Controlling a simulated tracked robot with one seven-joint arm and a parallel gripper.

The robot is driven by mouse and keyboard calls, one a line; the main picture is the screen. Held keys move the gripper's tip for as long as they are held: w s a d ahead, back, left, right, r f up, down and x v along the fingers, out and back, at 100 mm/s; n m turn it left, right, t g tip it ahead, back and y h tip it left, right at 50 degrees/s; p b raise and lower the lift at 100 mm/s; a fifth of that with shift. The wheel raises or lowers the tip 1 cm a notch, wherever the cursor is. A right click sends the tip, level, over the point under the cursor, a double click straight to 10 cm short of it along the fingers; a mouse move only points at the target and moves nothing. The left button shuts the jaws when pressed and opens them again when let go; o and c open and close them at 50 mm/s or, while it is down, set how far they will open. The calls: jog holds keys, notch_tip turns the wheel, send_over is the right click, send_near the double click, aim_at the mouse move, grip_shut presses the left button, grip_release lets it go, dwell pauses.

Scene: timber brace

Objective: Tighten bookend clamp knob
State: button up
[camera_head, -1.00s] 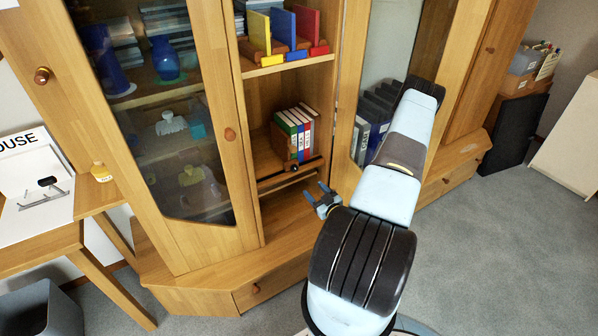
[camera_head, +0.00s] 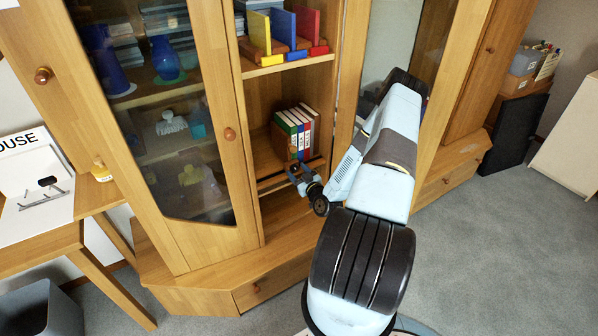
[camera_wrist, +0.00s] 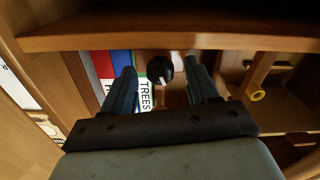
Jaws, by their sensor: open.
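A black round knob (camera_wrist: 160,69) with a pale pointer line shows in the wrist view, in front of the books. My gripper (camera_wrist: 163,66) is open, with one finger on each side of the knob and visible space beside it. In the head view my gripper (camera_head: 295,169) is at the front of the middle shelf, just below the books. In the head view my gripper covers the knob, and the rest of the clamp cannot be made out.
A wooden shelf edge (camera_wrist: 170,42) crosses the top of the wrist view. In the head view, a glass door (camera_head: 170,110) stands left of the bay, and coloured bookends (camera_head: 283,35) stand on the shelf above.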

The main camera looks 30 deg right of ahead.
jog(key=shift+w, duration=0.4)
jog(key=c, duration=1)
jog(key=shift+d, duration=0.25)
jog(key=shift+c, duration=0.2)
jog(key=shift+a, duration=0.2)
